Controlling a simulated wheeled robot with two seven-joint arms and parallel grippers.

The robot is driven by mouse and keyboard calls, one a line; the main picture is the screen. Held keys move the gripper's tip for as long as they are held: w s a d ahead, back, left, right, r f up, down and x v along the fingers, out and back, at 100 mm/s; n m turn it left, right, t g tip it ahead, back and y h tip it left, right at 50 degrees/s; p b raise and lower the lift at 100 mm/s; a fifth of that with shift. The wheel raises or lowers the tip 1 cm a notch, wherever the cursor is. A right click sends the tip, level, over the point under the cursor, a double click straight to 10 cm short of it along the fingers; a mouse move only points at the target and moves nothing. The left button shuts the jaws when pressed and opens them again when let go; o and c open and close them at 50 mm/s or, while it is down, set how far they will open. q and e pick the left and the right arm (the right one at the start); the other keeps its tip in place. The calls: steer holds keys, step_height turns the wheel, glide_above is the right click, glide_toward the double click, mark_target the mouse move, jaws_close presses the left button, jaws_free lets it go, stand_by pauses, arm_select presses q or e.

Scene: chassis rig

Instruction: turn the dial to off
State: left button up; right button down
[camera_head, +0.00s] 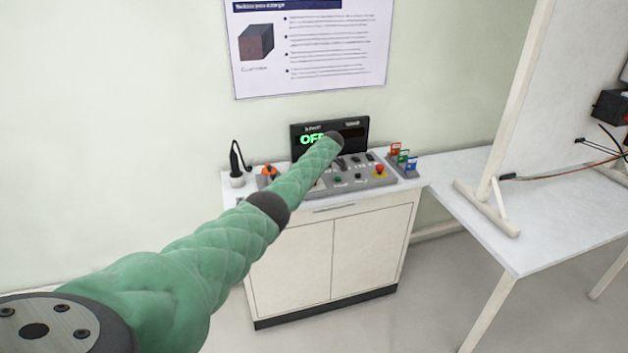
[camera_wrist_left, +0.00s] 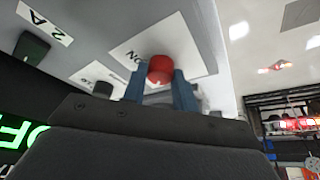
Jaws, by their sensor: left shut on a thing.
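The control panel (camera_head: 352,180) stands on a white cabinet, with a black display (camera_head: 355,137) behind it. Green letters "OF" show on the display, and the rest is hidden by my left arm. In the left wrist view my left gripper (camera_wrist_left: 160,88) has its two blue fingers shut around the dial, whose red knob (camera_wrist_left: 160,68) shows between them. A white label (camera_wrist_left: 150,50) with "ON" lies on the panel beside the knob. In the head view my arm hides most of the dial and the fingers. My right gripper is in neither view.
A red button (camera_head: 379,170) on yellow sits at the panel's right. Small coloured tags (camera_head: 405,158) stand right of it. A black cable stand (camera_head: 236,165) and an orange item (camera_head: 268,171) are at the left. A white table (camera_head: 530,220) adjoins on the right.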

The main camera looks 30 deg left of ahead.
arm_select(q)
steer(key=o, duration=1)
steer(key=shift+c, duration=0.2)
steer(key=shift+r, duration=0.15)
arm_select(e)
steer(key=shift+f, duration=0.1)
arm_select(q)
steer(key=shift+w+d+r, duration=0.1)
steer(key=shift+d+r, duration=0.1)
steer(key=shift+r, duration=0.1)
steer(key=b+v, duration=0.2)
steer(key=v, duration=0.3)
steer(key=shift+r, duration=0.3)
steer(key=shift+d+r, duration=0.25)
steer(key=shift+r, duration=0.3)
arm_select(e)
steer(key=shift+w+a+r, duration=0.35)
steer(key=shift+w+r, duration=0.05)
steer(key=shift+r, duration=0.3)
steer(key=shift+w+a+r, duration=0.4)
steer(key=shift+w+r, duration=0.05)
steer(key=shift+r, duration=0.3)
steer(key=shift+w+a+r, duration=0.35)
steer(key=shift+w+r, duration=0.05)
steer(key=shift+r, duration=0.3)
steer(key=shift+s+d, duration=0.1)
